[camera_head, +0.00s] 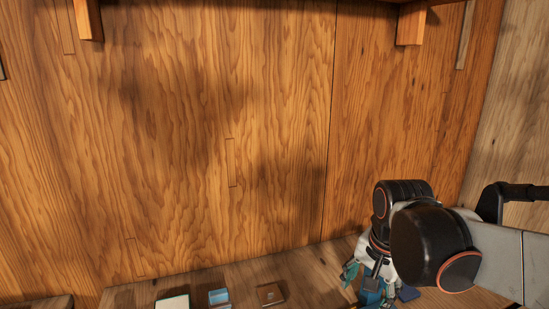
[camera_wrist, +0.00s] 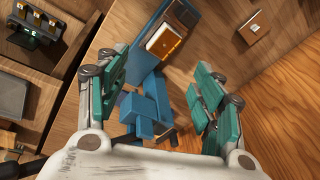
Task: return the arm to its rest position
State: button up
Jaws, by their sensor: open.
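My gripper shows at the lower right of the head view (camera_head: 366,283), low over the wooden bench, with my arm coming in from the right edge. In the wrist view its two teal-padded fingers (camera_wrist: 156,82) are spread apart, with nothing clamped between them. A blue blocky object (camera_wrist: 145,105) shows between and below the fingers. I cannot tell from these frames whether a finger touches it. Its lower part is hidden by my gripper's body.
The wrist view shows a blue tray (camera_wrist: 151,32) holding a white-and-orange item (camera_wrist: 165,44), and a small wooden block (camera_wrist: 253,27). A dark stand (camera_wrist: 38,28) is at upper left. In the head view, a wooden wall (camera_head: 220,130) rises behind the bench (camera_head: 310,268); brackets hang at the top.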

jog(key=s+r+n+t, duration=0.1)
jog(key=s+n+t, duration=0.3)
jog(key=s+n, duration=0.5)
jog(key=shift+s+t, duration=0.2)
jog(key=shift+t, duration=0.2)
